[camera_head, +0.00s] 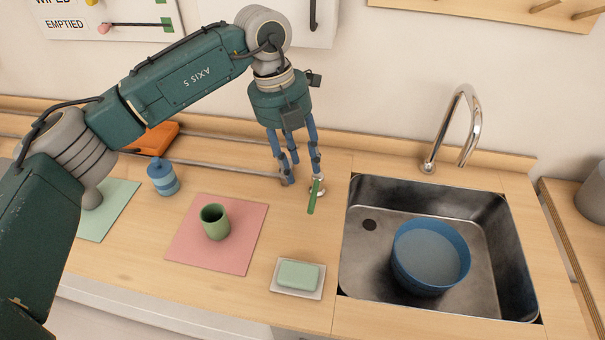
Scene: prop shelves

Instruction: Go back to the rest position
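My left gripper (302,182) reaches in from the left and points down over the back of the wooden counter. My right gripper is out of view.
A green cup (215,222) stands on a pink mat (240,254). A blue jar (162,178), an orange item (157,139) and a soap dish (296,291) are nearby. A blue basin (431,257) sits in the sink (361,249), beside the tap (474,125).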

